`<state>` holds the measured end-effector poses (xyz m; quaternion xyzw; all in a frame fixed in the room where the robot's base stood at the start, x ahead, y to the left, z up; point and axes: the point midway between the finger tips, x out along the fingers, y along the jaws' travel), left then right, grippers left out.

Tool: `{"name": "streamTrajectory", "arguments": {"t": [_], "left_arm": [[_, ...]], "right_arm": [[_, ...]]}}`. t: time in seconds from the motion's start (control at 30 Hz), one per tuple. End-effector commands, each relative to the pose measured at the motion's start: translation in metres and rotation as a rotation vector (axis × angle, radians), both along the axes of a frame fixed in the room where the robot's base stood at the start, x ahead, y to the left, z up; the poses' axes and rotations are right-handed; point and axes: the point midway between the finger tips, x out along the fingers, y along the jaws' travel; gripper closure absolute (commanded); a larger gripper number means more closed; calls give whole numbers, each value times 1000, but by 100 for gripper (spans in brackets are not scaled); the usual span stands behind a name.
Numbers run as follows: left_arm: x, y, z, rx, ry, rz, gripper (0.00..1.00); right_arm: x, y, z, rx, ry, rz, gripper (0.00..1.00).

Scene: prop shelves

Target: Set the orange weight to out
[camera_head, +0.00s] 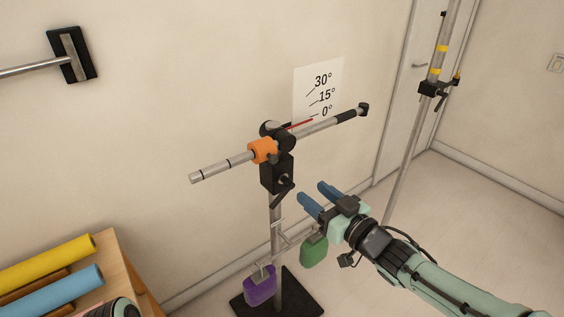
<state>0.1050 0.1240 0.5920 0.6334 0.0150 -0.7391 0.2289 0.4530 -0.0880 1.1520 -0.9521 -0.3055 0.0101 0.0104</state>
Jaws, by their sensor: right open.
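The orange weight (262,150) sits around a metal bar (225,165), close to the left of the black pivot head of a stand (277,172). The bare part of the bar with dark rings runs left and slightly down from the weight; a black grip is at its right end. My right gripper (315,193) is open and empty, below and right of the weight and apart from it, with its blue fingers pointing up and left. My left gripper does not show.
A card with angle marks (319,92) is on the wall behind a red pointer. Purple (260,287) and green (314,251) weights hang low on the stand. Yellow and blue rolls (50,262) lie on a wooden shelf at lower left. A pole (408,150) stands at right.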

Motion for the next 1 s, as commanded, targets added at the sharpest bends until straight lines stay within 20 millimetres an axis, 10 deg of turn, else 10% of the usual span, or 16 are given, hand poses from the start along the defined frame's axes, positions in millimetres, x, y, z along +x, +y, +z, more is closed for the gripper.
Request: {"name": "streamTrajectory", "arguments": {"t": [1.0], "left_arm": [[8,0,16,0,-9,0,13]], "right_arm": [[106,80,9,-7,-21,7,48]]}}
